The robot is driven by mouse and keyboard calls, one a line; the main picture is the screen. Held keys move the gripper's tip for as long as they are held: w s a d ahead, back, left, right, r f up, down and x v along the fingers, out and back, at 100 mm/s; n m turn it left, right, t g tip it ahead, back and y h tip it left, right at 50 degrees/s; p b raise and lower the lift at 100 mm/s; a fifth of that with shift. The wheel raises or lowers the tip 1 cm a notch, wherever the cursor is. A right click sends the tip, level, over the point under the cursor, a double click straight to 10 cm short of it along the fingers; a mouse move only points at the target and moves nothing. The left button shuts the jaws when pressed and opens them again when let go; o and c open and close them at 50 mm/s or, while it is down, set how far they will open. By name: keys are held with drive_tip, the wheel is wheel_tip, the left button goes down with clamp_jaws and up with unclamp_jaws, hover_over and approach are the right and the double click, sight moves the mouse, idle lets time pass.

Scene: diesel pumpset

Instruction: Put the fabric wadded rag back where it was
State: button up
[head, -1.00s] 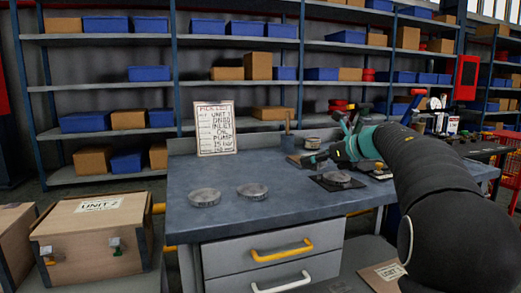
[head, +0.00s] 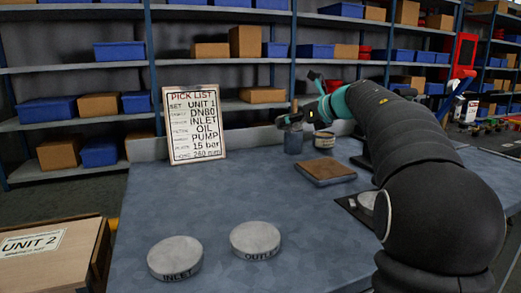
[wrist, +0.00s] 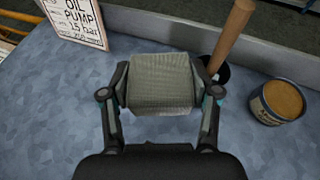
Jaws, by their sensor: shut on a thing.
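My gripper (wrist: 161,98) is shut on the fabric wadded rag (wrist: 163,82), a grey-green woven lump filling the space between its two fingers in the wrist view. The rag is over the blue-grey workbench (wrist: 60,120); I cannot tell whether it touches the top. In the head view my gripper (head: 290,119) is at the back of the bench, by the dark pot with a wooden handle (head: 293,143). The rag cannot be made out there.
A pick list board (head: 194,124) stands at the back left. An open tin (head: 324,140) and a brown block (head: 323,171) are right of the pot. Inlet (head: 175,259) and outlet (head: 255,240) discs lie in front. The bench between board and pot is clear.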

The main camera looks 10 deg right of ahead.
hover_over(262, 157)
wheel_tip(262, 157, down, 6)
drive_tip(key=shift+w+r, duration=0.15)
drive_tip(key=shift+f+b, duration=0.7)
drive_tip(key=shift+f, duration=1.3)
drive_tip(key=shift+f, duration=0.15)
drive_tip(key=o, duration=1.1)
drive_tip(key=shift+o, duration=0.2)
drive_tip(key=shift+r, duration=0.2)
drive_tip(key=v, duration=1.2)
